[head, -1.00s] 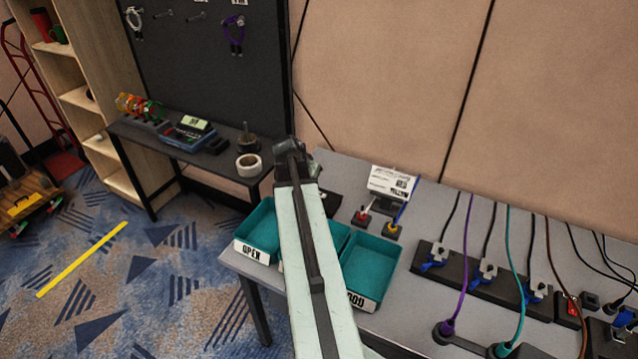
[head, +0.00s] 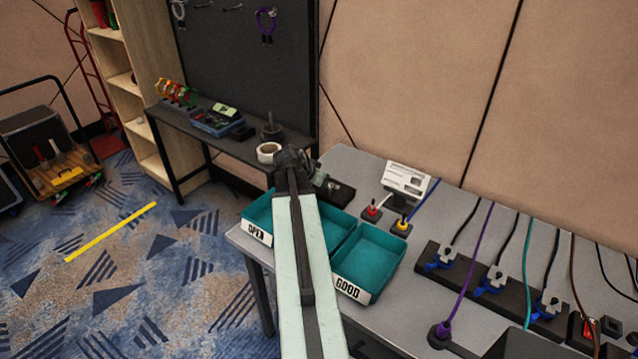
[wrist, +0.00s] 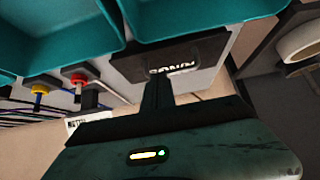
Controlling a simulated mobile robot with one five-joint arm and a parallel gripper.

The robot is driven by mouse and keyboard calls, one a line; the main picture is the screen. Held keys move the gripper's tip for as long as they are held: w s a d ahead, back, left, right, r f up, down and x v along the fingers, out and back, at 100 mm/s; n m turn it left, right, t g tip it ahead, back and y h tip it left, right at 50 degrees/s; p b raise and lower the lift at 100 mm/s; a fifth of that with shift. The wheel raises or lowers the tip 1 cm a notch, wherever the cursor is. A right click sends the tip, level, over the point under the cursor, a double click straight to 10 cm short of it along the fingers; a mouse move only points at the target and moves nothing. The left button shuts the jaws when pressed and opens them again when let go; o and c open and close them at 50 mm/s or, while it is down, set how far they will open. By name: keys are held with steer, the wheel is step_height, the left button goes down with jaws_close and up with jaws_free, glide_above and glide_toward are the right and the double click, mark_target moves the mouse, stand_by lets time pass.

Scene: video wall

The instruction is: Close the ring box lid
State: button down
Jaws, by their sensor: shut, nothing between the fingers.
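A flat dark box (wrist: 125,68) with pale lettering, which I take to be the ring box, lies on the grey table beside the teal bins. In the head view it is a small black shape (head: 342,192) just right of my arm's end, partly hidden. I cannot tell how far its lid stands open. My gripper (wrist: 157,82) is shut and empty. In the wrist view its fingers overlap the box's lettered face; I cannot tell whether they touch it. In the head view my arm mostly hides the gripper.
Teal bins marked OPEN (head: 258,233) and GOOD (head: 352,288) stand at the table's left end. Red (head: 371,212) and yellow (head: 401,227) plugs and a white card (head: 407,180) are right of the box. A white tape roll (head: 268,152) sits on the dark shelf behind.

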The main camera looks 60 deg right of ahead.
mark_target(324, 194)
steer(key=shift+a+f+b, duration=0.35)
steer(key=shift+f+b, duration=0.15)
steer(key=shift+f, duration=0.05)
steer(key=shift+a+f+b, duration=0.35)
steer(key=shift+f+b, duration=0.1)
steer(key=shift+f, duration=0.1)
steer(key=shift+w+d+f, duration=0.15)
steer(key=shift+f, duration=0.15)
steer(key=shift+a+r, duration=0.15)
steer(key=shift+a, duration=0.05)
steer(key=p+v, duration=0.5)
steer(key=v, duration=0.2)
steer(key=shift+a+r, duration=0.15)
